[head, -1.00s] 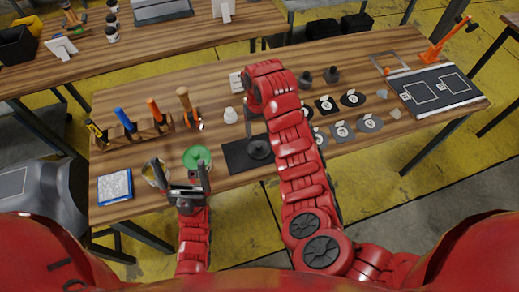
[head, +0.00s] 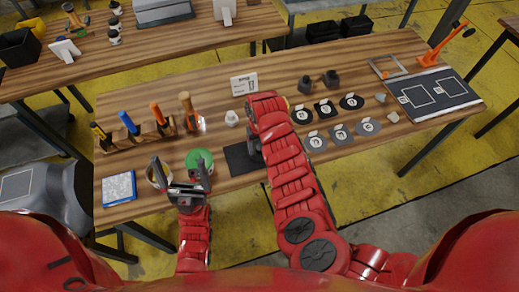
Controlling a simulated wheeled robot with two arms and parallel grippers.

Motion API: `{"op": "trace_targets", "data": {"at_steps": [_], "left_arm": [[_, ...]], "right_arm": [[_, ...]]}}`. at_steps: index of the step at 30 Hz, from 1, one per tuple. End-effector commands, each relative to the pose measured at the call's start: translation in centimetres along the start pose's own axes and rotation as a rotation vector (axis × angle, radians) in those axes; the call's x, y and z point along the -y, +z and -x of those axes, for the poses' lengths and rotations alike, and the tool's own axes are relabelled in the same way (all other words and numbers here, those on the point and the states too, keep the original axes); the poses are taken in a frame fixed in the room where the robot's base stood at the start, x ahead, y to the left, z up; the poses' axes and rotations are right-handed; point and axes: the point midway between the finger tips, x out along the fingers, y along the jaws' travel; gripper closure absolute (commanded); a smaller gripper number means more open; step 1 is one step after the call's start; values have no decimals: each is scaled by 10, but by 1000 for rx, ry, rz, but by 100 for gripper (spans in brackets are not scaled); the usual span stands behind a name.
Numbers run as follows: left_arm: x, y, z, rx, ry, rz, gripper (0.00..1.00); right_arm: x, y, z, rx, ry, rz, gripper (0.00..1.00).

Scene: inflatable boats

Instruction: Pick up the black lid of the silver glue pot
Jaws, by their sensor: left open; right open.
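A black mat (head: 240,160) lies near the front edge of the workbench. My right gripper (head: 255,143) is low over the mat's right part, fingers pointing down and apart. The dark round piece seen there earlier is now mostly hidden by this gripper and arm; I cannot tell if it is the black lid or if the fingers touch it. My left gripper (head: 180,171) is open and empty near the front edge.
A tool rack (head: 140,136) and a blue-framed pad (head: 118,189) are on the left. Dark weights (head: 331,78), several labelled discs and a black board (head: 440,92) are on the right.

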Motion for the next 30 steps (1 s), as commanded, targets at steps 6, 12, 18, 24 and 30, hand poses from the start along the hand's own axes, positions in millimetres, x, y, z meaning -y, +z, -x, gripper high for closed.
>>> {"op": "trace_targets", "data": {"at_steps": [6, 12, 18, 24, 30], "left_arm": [[0, 0, 0, 0, 0, 0, 1], [0, 0, 0, 0, 0, 0, 1], [0, 0, 0, 0, 0, 0, 1], [0, 0, 0, 0, 0, 0, 1], [0, 0, 2, 0, 0, 0, 1]], "right_arm": [[0, 0, 0, -1, 0, 0, 46], [0, -1, 0, -2, 0, 0, 82], [0, -1, 1, -2, 0, 1, 100], [0, -1, 1, -2, 0, 1, 100], [0, -2, 3, -4, -1, 1, 100]]}}
